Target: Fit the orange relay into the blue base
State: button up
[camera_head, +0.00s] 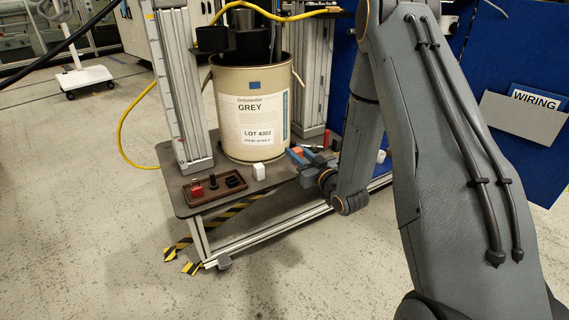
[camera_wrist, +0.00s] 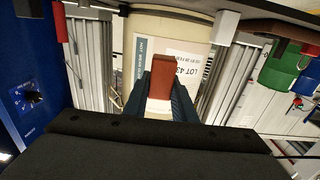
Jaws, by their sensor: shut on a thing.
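The orange relay (camera_wrist: 160,75) is held between the two dark blue-grey fingers of my gripper (camera_wrist: 160,88) in the wrist view. In the head view the relay (camera_head: 297,150) shows as a small orange patch at the fingertips of my gripper (camera_head: 296,155). My gripper is over the right part of the table, in front of the drum and right of the white block.
A brown tray (camera_head: 190,198) with red and black parts lies at the front left. A red item (camera_head: 327,138) stands behind my gripper.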

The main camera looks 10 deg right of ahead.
aim_at(300, 155)
jog(key=shift+p+v, duration=0.75)
jog(key=shift+v, duration=1.35)
